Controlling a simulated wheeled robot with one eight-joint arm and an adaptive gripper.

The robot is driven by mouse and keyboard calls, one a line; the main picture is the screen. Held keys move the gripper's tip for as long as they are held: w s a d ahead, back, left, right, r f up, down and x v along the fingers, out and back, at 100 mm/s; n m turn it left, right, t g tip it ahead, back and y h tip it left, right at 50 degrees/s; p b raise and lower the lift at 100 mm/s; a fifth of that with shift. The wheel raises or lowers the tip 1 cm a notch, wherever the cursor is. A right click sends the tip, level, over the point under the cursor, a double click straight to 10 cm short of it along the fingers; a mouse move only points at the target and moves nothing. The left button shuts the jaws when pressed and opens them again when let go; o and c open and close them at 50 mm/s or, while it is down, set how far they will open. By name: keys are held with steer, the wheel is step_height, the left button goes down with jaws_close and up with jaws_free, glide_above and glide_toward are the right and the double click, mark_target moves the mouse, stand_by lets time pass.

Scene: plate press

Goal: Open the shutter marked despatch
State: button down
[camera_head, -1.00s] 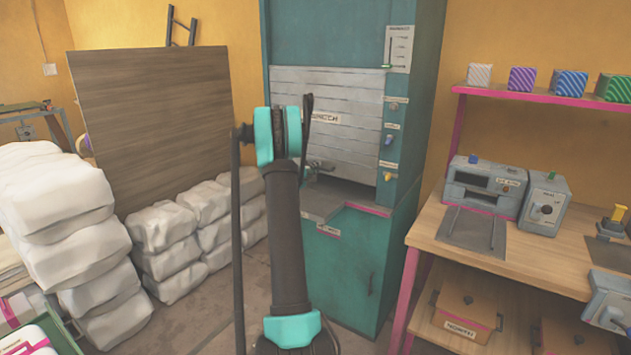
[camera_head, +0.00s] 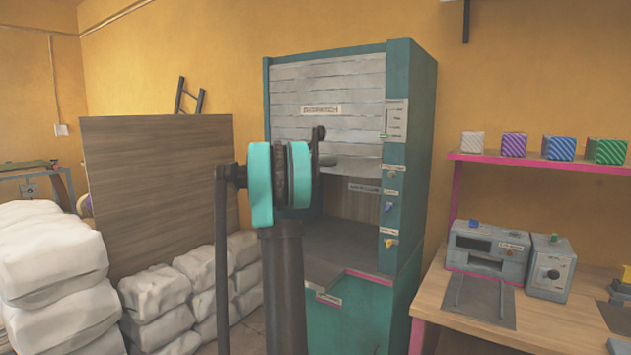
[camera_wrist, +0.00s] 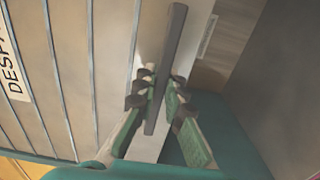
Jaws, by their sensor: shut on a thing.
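The shutter marked despatch (camera_head: 340,85) is a pale slatted panel in the teal cabinet, with its label at mid-height. It is partly raised, with an open space below its lower edge. In the wrist view the slats (camera_wrist: 70,60) and part of the label show at the left. My gripper (camera_wrist: 158,95) has its green fingers on both sides of a long grey handle bar (camera_wrist: 175,40) at the shutter's lower edge and is shut on it. In the head view my arm hides most of the handle and gripper.
The teal cabinet's side column (camera_head: 396,200) carries a scale and coloured knobs. A wooden bench (camera_head: 450,295) with devices stands at the right, under a shelf (camera_head: 540,161) of striped blocks. White sacks (camera_head: 50,250) and a wooden board (camera_head: 155,190) stand at the left.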

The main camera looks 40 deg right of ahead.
steer(key=shift+r, duration=0.85)
steer(key=c, duration=1.6)
jaws_free()
steer(key=shift+a, duration=0.1)
steer(key=v, duration=1.2)
steer(key=shift+f, duration=0.1)
